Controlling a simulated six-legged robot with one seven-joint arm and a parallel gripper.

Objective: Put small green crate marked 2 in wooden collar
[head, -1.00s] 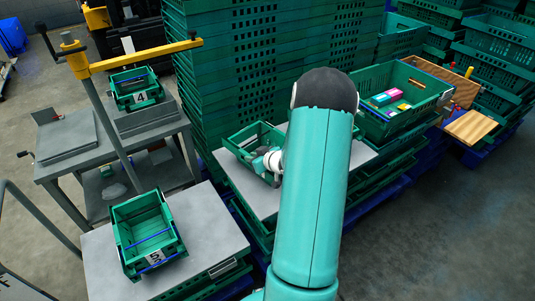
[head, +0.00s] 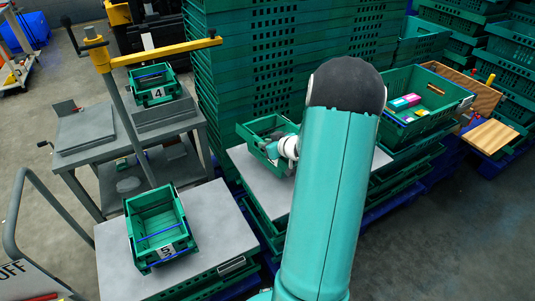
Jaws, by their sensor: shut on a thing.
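A small green crate (head: 256,130) is at the centre, just above or at the edge of a grey-topped stand (head: 247,175). Its number does not show. My gripper (head: 277,149) is at the crate's near right side and is shut on it; my arm hides part of both. The wooden collar (head: 492,136) is at the far right, with light wood boards and a red-handled part; a large green crate partly hides it. I cannot see its inside fully.
A large green crate (head: 395,119) holding pink, green and yellow packs stands between my arm and the collar. Crate 5 (head: 157,215) is on the left stand, crate 4 (head: 153,86) behind it. Tall green crate stacks (head: 250,60) block the back. A yellow-armed post (head: 165,50) stands left.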

